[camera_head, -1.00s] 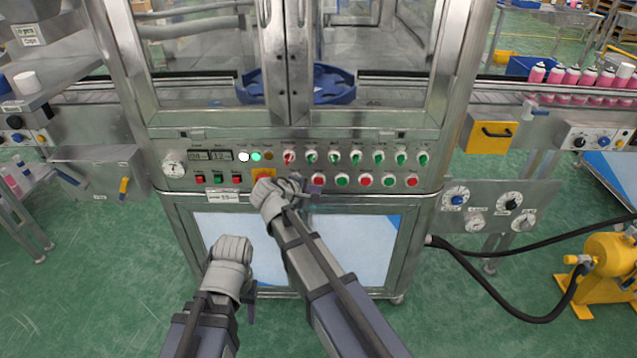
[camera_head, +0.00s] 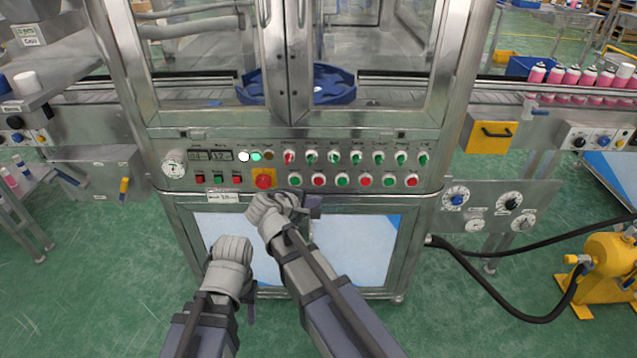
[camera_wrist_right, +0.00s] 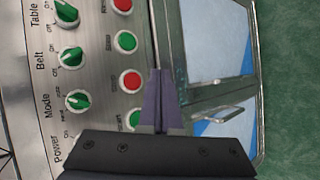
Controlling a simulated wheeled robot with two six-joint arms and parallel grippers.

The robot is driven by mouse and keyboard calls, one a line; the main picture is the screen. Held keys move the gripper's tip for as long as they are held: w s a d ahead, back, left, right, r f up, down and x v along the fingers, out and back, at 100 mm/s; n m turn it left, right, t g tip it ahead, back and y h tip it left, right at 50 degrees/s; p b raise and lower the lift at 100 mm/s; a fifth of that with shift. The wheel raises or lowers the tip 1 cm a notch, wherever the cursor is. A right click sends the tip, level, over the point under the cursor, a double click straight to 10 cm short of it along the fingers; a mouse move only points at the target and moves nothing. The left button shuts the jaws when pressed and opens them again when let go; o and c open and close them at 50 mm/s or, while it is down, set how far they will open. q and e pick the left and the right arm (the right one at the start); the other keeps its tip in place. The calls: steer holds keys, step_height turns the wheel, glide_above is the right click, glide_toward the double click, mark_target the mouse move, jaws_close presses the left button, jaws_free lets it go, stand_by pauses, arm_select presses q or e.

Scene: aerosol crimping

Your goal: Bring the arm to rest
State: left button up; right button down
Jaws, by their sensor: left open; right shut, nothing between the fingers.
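My right gripper (camera_head: 312,204) is just in front of and below the control panel (camera_head: 300,168) of the crimping machine. In the right wrist view its fingers (camera_wrist_right: 160,102) are together with nothing between them, over the panel's lower edge. My left gripper (camera_head: 249,306) is lower and further left, in front of the machine's lower doors; it is open, though its fingers are mostly hidden behind my wrist. The red stop button on its yellow base (camera_head: 263,178) is fully visible to the upper left of my right gripper, apart from it.
The panel carries several green and red buttons (camera_head: 342,180) and rotary knobs (camera_head: 356,158). Pink cans (camera_head: 572,76) stand on the conveyor at right. A yellow pump (camera_head: 607,262) with black hoses stands at lower right.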

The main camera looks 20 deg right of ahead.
stand_by(0.3)
steer(key=s+f+m+g+y, duration=0.3)
steer(key=s+f+m+y, duration=0.15)
steer(key=s, duration=0.35)
steer(key=s+f+m+g+y, duration=0.35)
steer(key=s+f+m, duration=0.2)
steer(key=s, duration=0.25)
steer(key=s+a+r+n+p, duration=0.2)
steer(key=a+r+p, duration=0.4)
steer(key=r+p, duration=0.3)
steer(key=s+a+r+n+g+p, duration=0.1)
steer(key=s+a+r+p, duration=0.3)
steer(key=r+p, duration=0.6)
steer(key=shift+s+a+n, duration=0.15)
steer(key=shift+a+n, duration=0.65)
steer(key=shift+a, duration=0.05)
steer(key=shift+d, duration=0.1)
stand_by(0.3)
